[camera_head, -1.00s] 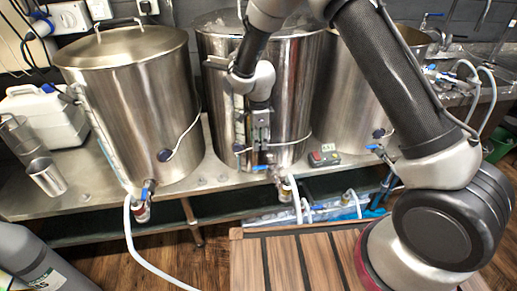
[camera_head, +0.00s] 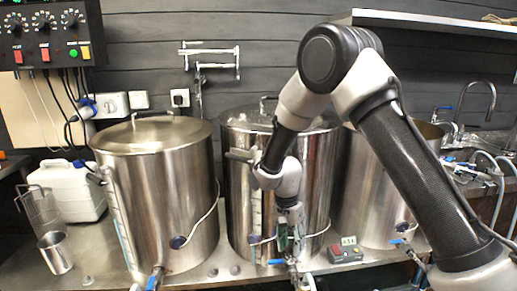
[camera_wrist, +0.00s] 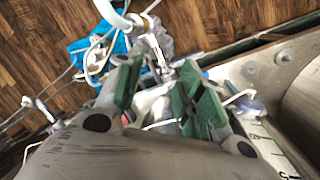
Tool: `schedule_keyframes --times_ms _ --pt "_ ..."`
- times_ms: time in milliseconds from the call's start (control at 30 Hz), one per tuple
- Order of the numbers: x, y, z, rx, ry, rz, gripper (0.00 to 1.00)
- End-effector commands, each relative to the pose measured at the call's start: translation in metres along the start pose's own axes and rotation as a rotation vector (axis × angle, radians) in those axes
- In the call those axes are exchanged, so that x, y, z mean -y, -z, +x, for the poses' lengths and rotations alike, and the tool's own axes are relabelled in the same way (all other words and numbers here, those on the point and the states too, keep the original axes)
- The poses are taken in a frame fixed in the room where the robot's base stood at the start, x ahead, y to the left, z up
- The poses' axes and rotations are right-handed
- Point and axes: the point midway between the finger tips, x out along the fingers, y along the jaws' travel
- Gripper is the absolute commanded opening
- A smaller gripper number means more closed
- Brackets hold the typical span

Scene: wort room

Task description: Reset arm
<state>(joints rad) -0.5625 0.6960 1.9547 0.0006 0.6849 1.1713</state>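My gripper (camera_head: 288,243) points down in front of the middle steel kettle (camera_head: 318,165), just above the blue-handled valve (camera_head: 276,262) low on it. In the wrist view, the two green-padded fingers of my gripper (camera_wrist: 160,88) stand apart with a gap between them. The valve's metal fitting and white hose (camera_wrist: 112,12) show beyond the fingertips. Nothing is clearly held. I cannot tell whether a finger touches the valve or the kettle. My arm rises from the lower right and bends over the middle kettle.
A lidded kettle (camera_head: 160,200) stands to the left and another kettle (camera_head: 375,195) to the right, behind my arm. A white jug (camera_head: 75,190) and steel cup (camera_head: 55,253) are at left. A control panel (camera_head: 45,35) and a shelf (camera_head: 430,20) are above. A small red-button box (camera_head: 345,250) sits nearby.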

Motion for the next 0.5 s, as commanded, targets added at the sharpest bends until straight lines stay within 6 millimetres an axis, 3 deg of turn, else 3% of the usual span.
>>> schedule_keyframes --times_ms 200,500 --pt "-0.086 -0.006 -0.073 0.020 -0.003 -0.429 0.38" --pt "-0.227 -0.021 -0.167 -0.055 0.088 -0.787 0.38"
